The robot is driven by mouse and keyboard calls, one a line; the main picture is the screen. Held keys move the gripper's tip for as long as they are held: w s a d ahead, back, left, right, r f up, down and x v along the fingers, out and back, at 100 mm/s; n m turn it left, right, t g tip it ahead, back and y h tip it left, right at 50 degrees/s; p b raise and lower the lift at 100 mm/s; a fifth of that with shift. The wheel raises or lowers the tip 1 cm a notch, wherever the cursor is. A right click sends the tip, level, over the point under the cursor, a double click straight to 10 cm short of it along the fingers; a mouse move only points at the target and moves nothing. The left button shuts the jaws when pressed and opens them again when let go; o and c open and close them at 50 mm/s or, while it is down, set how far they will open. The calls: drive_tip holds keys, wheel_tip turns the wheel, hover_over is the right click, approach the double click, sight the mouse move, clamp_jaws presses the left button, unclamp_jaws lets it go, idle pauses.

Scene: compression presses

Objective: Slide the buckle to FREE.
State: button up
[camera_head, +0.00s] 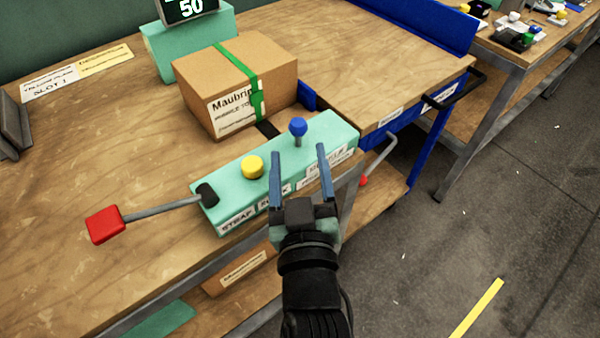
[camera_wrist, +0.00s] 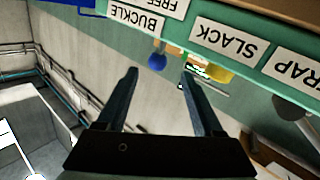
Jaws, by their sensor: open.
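The buckle control is a blue ball knob (camera_head: 298,126) on a short stem. It stands upright at the right part of the green control box (camera_head: 341,133). In the wrist view the blue knob (camera_wrist: 157,61) shows between my fingertips, with upside-down BUCKLE (camera_wrist: 136,19) and FREE (camera_wrist: 166,4) labels close by. My gripper (camera_head: 298,150) is open and empty in front of the box, its two fingers pointing toward the knob; it also shows in the wrist view (camera_wrist: 159,73). The fingertips appear apart from the knob; the exact gap is hard to tell. My gripper hides part of the front labels.
A yellow knob (camera_head: 252,167) and a red-ended lever (camera_head: 105,224) are left of the buckle knob. A cardboard box (camera_head: 222,88) with a green strap sits behind on the wooden table (camera_head: 150,175). A grey crank (camera_head: 378,158) hangs at the right edge.

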drive_tip(key=shift+s, duration=1.35)
